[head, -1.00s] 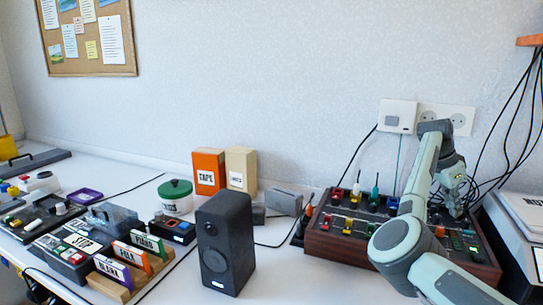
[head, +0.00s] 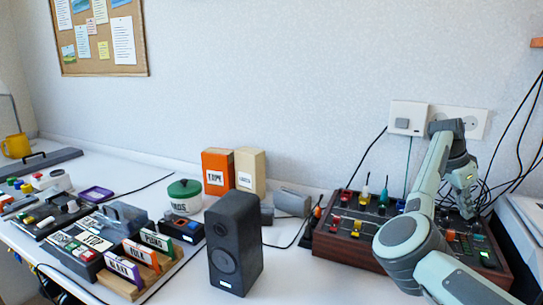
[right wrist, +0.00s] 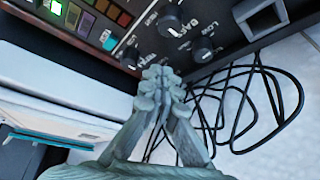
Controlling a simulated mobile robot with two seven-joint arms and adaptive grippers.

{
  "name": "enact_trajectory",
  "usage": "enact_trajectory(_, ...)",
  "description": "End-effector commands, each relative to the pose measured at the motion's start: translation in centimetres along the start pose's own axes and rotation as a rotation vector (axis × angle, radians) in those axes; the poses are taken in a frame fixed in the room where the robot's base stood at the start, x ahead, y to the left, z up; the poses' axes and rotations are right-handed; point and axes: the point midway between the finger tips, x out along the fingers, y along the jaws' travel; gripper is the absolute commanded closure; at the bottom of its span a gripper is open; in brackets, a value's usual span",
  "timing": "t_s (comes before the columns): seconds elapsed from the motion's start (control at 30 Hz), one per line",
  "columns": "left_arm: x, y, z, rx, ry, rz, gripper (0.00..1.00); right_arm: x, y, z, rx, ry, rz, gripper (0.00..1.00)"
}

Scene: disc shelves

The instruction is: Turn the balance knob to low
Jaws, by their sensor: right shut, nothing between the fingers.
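The wooden-sided control box (head: 345,250) stands on the right of the table in the head view. My right gripper (head: 467,212) reaches down over its right part, partly hidden by wrist and arm. In the right wrist view, the right gripper (right wrist: 163,84) is shut and empty, with its fingertips just in front of the panel. Dark round knobs show there: a left knob (right wrist: 130,58), an upper knob (right wrist: 170,25) and a right knob (right wrist: 203,50). Their white labels are too blurred to tell which is balance. I cannot tell whether the fingertips touch a knob. My left gripper is not in view.
A black speaker (head: 236,245) stands left of the box. Black cables (right wrist: 240,95) lie beside the panel in the wrist view. A pale machine (head: 522,230) stands close at the right. The wall socket (head: 408,117) is behind the box.

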Motion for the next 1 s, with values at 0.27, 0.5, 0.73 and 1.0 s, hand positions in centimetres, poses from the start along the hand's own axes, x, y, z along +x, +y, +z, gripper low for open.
enact_trajectory(0.27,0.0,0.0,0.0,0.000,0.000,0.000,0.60,-3.0,-0.1,-1.4,-0.003,-0.004,-0.003,1.00)
enact_trajectory(0.5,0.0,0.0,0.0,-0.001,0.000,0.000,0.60,-4.7,-0.1,-2.3,-0.004,-0.006,-0.001,1.00)
enact_trajectory(0.73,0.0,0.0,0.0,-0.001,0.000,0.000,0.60,-4.8,-0.1,-2.3,-0.005,-0.006,0.000,1.00)
enact_trajectory(1.0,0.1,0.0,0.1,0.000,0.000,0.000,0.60,-7.4,-0.1,-6.7,0.044,0.107,-0.039,1.00)
